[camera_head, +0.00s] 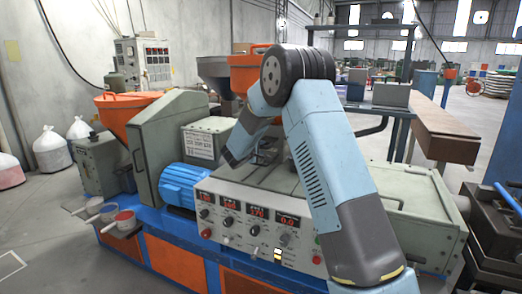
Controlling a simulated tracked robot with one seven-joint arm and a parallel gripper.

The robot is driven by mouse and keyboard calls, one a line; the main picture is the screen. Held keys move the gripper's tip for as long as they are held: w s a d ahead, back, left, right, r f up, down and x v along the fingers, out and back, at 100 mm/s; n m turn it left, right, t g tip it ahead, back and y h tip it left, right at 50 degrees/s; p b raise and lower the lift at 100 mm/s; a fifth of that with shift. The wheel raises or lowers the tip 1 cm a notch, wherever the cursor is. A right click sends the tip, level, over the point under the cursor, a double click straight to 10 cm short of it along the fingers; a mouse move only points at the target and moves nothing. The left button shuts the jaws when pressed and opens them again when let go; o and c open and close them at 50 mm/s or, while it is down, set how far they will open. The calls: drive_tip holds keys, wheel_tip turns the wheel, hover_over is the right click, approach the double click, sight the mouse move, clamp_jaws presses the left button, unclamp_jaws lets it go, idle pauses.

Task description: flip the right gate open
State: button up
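No part that I can clearly pick out as the right gate shows; it may be hidden behind my arm or be too small to tell. The long machine (190,268) has a blue and orange base and a control panel (222,222) with red number displays. A wide grey-green cover (415,205) forms its right part. My light-blue arm rises across the machine, bends at a black joint and reaches down behind the control panel. My gripper (262,153) is small and partly hidden by the arm there. I cannot tell whether its fingers are open or touch anything.
An orange hopper (125,108) and a green-grey housing (165,140) stand at the left, with a blue motor (184,184) beside the panel. Small pans (122,222) stick out at the front left. Dark machinery (500,225) stands at the right edge.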

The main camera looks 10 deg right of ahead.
drive_tip(key=v, duration=1.3)
drive_tip(key=shift+s+a, duration=0.3)
drive_tip(key=shift+d, duration=0.1)
drive_tip(key=s+d+r+m+g, duration=0.3)
drive_tip(key=s+d+r, duration=0.3)
drive_tip(key=s, duration=0.4)
drive_tip(key=s+d+r+m+g, duration=0.3)
drive_tip(key=s+d+g, duration=0.1)
drive_tip(key=s+d, duration=0.6)
drive_tip(key=s+a+m+y, duration=0.2)
drive_tip(key=s+y, duration=0.2)
drive_tip(key=s, duration=0.9)
drive_tip(key=s+a+m+y, duration=0.2)
drive_tip(key=s+y, duration=0.3)
drive_tip(key=s, duration=0.9)
drive_tip(key=shift+m, duration=0.4)
